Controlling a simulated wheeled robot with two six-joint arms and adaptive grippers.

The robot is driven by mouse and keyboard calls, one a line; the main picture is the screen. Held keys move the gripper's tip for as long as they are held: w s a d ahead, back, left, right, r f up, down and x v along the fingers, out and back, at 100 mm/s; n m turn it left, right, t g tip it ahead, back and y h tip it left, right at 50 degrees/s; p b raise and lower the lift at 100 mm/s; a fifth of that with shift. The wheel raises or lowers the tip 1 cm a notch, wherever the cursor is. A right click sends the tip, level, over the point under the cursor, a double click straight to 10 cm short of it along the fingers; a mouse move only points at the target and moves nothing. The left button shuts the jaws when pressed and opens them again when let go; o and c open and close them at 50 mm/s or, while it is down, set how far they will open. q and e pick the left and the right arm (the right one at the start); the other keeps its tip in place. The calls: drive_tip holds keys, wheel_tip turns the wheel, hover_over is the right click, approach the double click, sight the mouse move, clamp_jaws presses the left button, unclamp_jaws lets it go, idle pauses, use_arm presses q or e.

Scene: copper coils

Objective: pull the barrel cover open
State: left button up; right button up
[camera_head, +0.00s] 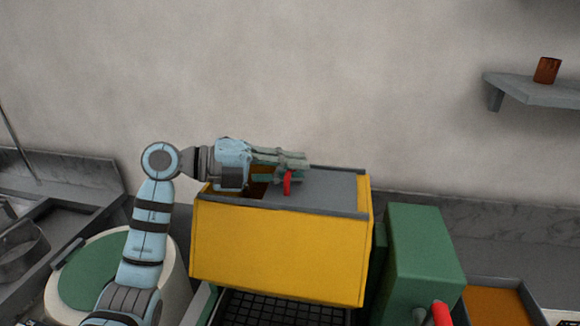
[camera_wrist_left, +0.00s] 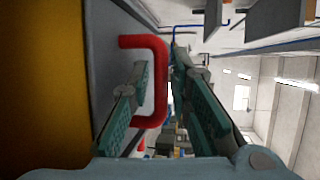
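The barrel cover (camera_head: 325,187) is a grey panel on top of the yellow box-shaped barrel (camera_head: 280,246). A brown gap shows at the cover's left end, so it stands partly open. A red handle (camera_head: 287,184) sits on the cover near that gap. In the left wrist view the handle (camera_wrist_left: 160,85) is a red loop on the grey cover. My left gripper (camera_head: 285,166) is over the handle. In the wrist view its fingers (camera_wrist_left: 160,80) are apart, one on each side of the handle's bar; firm contact is not visible. My right gripper is not in view.
A green block (camera_head: 425,250) stands right of the barrel, with a red part in front of it. An orange-floored tray (camera_head: 497,305) is at the lower right. A round green-topped drum (camera_head: 100,270) is at the left. The wall shelf (camera_head: 540,92) holds a brown cup (camera_head: 547,70).

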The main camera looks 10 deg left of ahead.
use_arm(q)
drive_tip(key=shift+a, duration=0.1)
drive_tip(key=shift+s+a, duration=0.15)
drive_tip(key=shift+a, duration=0.2)
drive_tip(key=v, duration=1.1)
drive_tip(key=shift+r, duration=0.15)
drive_tip(key=shift+s, duration=0.1)
